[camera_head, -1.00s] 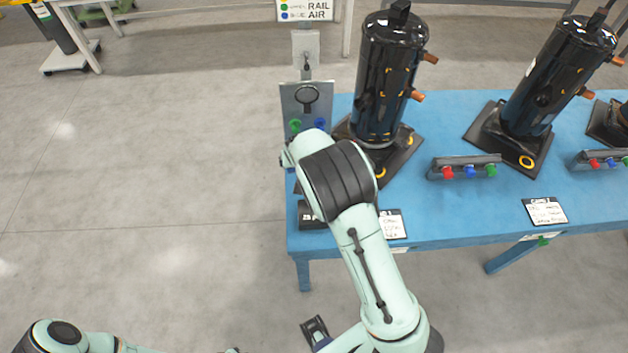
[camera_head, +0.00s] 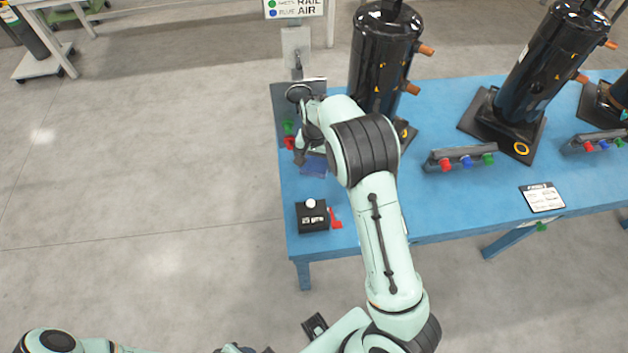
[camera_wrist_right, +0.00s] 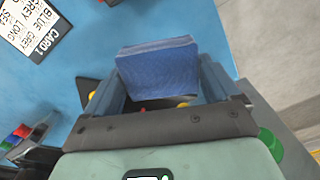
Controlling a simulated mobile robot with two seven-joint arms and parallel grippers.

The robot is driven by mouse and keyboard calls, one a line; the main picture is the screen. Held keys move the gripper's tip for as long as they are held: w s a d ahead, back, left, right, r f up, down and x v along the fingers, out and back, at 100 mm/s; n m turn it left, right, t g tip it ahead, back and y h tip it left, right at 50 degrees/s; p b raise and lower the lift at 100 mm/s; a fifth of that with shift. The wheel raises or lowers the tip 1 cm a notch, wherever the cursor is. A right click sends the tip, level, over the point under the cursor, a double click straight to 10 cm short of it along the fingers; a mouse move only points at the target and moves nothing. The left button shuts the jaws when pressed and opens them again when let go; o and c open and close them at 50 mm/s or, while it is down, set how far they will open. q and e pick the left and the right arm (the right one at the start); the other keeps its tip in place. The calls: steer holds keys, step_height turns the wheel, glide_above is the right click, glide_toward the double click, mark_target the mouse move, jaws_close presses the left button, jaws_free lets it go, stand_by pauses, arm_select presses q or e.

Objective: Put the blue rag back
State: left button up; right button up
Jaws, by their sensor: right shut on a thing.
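The blue rag (camera_wrist_right: 158,68) is a folded square of cloth between the two fingers of my right gripper in the right wrist view. In the head view the blue rag (camera_head: 314,167) shows just below my right gripper (camera_head: 304,152), which is shut on it over the left end of the blue table. My right forearm hides part of the table and of the nearest compressor's foot. My left arm (camera_head: 55,342) lies along the bottom left edge; the state of its gripper is not clear.
The blue table (camera_head: 465,215) carries black compressors (camera_head: 385,55), a peg rail (camera_head: 460,160) and a card (camera_head: 543,197). A grey panel (camera_head: 279,105) with a green peg stands at its left end. A black box (camera_head: 312,216) with a white knob sits beside a red piece (camera_head: 335,218).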

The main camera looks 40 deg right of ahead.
step_height(320, 180, down, 10)
steer(key=shift+f+b, duration=0.25)
steer(key=shift+b, duration=0.05)
steer(key=o, duration=0.8)
steer(key=shift+w, duration=0.1)
step_height(320, 180, up, 12)
steer(key=shift+r+p, duration=0.1)
steer(key=shift+p, duration=0.35)
